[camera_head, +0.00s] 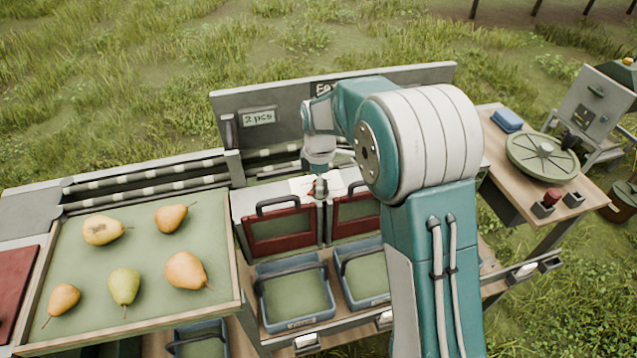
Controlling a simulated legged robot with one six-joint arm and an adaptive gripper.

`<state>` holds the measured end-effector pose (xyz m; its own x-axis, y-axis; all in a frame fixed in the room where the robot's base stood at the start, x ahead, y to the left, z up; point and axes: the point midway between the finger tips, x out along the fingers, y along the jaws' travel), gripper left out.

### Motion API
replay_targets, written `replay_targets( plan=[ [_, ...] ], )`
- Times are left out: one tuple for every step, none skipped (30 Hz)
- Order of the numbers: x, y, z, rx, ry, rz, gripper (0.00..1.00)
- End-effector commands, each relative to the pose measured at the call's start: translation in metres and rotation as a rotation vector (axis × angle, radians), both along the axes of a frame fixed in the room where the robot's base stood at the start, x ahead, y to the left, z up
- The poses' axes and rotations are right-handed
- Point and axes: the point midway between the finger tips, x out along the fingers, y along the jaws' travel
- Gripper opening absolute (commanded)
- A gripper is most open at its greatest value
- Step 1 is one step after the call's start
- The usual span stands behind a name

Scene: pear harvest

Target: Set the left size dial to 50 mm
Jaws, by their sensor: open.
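My arm reaches over the sorting station from the right, and my gripper (319,178) points down at the white top panel (297,187) above the two red-fronted gates. The gripper is small here; its fingers look open. A small dark and reddish part shows at the fingertips; I cannot tell whether it is the left size dial or part of my gripper. No dial marking or setting is readable. I cannot tell whether the fingers touch anything. My arm hides the right part of the panel.
A tray (140,327) with several pears stands at left. Below the left red gate (280,232) and the right one (352,212) are blue crates (301,322). A grey backboard (285,100) with a "2 pcs" sign rises behind. A side table at right holds a round scale (543,155).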

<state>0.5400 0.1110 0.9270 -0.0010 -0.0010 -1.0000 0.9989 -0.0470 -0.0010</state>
Motion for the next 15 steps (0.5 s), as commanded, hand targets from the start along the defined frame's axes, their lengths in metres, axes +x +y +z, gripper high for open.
replay_targets(
  plan=[
    [0.001,0.000,0.007,0.001,-0.003,0.000,0.87],
    [0.001,0.000,0.011,0.001,-0.003,0.000,0.87],
    [0.001,0.000,0.018,0.001,-0.005,0.000,0.87],
    [0.001,0.000,0.024,0.001,-0.005,0.000,0.87],
    [0.001,0.001,0.031,0.001,-0.006,0.000,0.87],
    [0.001,0.001,0.039,0.001,-0.005,0.000,0.87],
    [0.002,0.001,0.046,0.001,-0.006,0.000,0.87],
    [0.002,0.001,0.052,0.001,-0.006,0.000,0.87],
    [0.002,0.001,0.061,0.001,-0.006,0.000,0.87],
    [0.002,0.001,0.067,0.000,-0.004,0.000,0.87],
    [0.002,0.001,0.073,0.001,-0.006,0.000,0.87],
    [0.002,0.002,0.081,0.000,-0.005,0.000,0.87],
    [0.002,0.002,0.086,0.000,-0.005,0.000,0.87],
    [0.002,0.002,0.091,0.000,-0.003,0.000,0.87],
    [0.002,0.002,0.097,0.000,-0.004,0.000,0.87]
  ],
)
